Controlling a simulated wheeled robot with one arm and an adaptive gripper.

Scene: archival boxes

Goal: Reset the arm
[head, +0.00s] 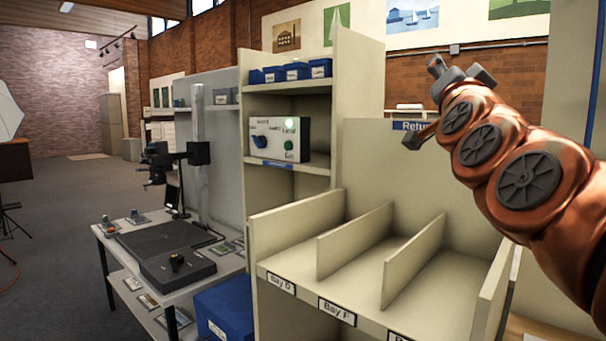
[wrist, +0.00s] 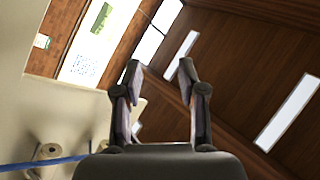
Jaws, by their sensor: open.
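My gripper (wrist: 161,75) is open and empty in the wrist view, with its two fingers apart and pointing up toward the ceiling and upper wall. In the head view my copper-coloured arm rises from the lower right, and part of my gripper (head: 432,100) shows at its upper end, in front of the brick wall. From this side its fingers are only partly visible. Nothing is held.
A cream shelf unit has empty divided bays (head: 385,255) at centre. Blue boxes (head: 297,71) and a control box (head: 280,139) stand on its shelves. A copy-stand table (head: 165,250) and a blue crate (head: 225,308) are at left.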

